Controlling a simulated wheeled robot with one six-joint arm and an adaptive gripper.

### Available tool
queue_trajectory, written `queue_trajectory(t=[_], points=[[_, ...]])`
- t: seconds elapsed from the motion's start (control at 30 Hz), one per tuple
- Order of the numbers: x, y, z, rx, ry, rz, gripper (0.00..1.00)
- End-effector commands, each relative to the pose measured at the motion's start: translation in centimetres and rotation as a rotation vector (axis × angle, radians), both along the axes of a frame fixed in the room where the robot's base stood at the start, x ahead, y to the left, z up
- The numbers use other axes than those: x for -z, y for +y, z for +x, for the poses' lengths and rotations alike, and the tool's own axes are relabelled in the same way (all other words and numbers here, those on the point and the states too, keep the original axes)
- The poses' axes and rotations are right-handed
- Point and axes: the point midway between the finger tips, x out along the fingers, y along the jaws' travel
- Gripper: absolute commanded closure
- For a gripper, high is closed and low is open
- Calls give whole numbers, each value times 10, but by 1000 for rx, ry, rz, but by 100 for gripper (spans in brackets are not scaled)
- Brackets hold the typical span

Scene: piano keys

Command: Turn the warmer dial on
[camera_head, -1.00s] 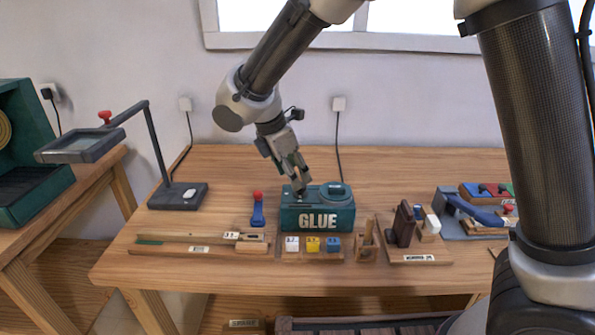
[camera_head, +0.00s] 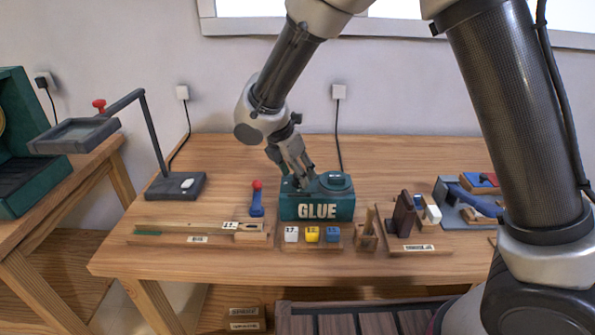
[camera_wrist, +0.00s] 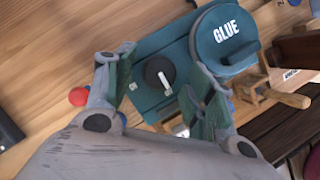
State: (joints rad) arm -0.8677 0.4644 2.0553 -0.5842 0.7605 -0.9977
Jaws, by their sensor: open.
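The glue warmer (camera_head: 317,207) is a teal box marked GLUE on the wooden table, with a round teal lid (camera_head: 335,181) on its top right. In the wrist view the lid (camera_wrist: 226,38) also reads GLUE. The dial (camera_wrist: 158,74) is a dark round knob with a white pointer bar on the warmer's top, left of the lid. My gripper (camera_head: 306,180) is over the warmer's top left. In the wrist view my gripper (camera_wrist: 160,88) is open, with its fingers on either side of the dial and nothing held. In the head view my fingers hide the dial.
A red-topped blue tool (camera_head: 257,199) stands left of the warmer. White, yellow and blue blocks (camera_head: 312,234) sit in front. A wooden holder (camera_head: 367,232) and a dark block rack (camera_head: 403,216) are to the right. A lamp base (camera_head: 175,186) stands at left.

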Motion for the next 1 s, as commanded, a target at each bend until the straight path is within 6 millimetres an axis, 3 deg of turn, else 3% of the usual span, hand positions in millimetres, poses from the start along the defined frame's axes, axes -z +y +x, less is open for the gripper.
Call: queue_trajectory(t=[0.27, 0.53, 1.0], points=[[3, -1, 1, -1, 0, 0, 46], [3, -1, 1, 0, -1, 1, 91], [2, 0, 2, 94, -1, 1, 91]])
